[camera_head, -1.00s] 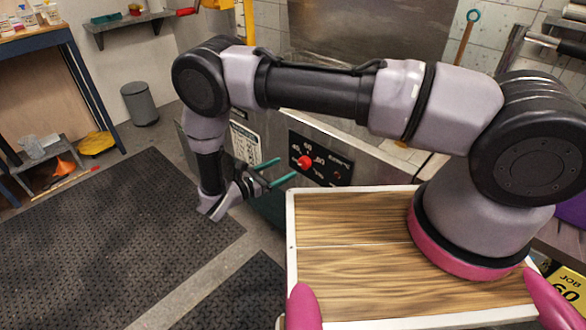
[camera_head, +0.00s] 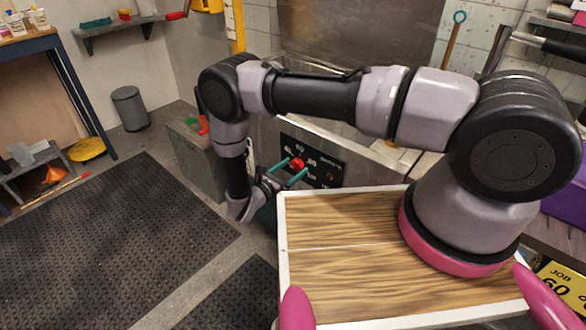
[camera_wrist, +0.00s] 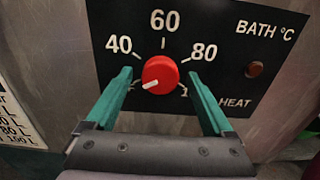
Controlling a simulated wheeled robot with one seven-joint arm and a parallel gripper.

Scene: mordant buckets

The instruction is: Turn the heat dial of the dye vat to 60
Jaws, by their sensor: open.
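The red heat dial (camera_wrist: 160,75) sits on a black panel (camera_wrist: 232,75) on the front of the steel dye vat (camera_head: 372,172). Its white pointer mark points to the lower left, below the 40; the marks 40, 60 and 80 stand around its upper side. The dial also shows in the head view (camera_head: 297,164). My gripper (camera_wrist: 162,82) is open, its two green fingers on the left and right of the dial with a gap on each side. In the head view my gripper (camera_head: 286,174) is in front of the panel. Contact with the dial is not visible.
A small dark red indicator (camera_wrist: 255,69) is right of the dial under "BATH °C". A white level scale (camera_wrist: 15,125) is at the panel's left. A wooden top (camera_head: 345,250) lies below my arm. Dark floor mats (camera_head: 95,235) cover the left floor.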

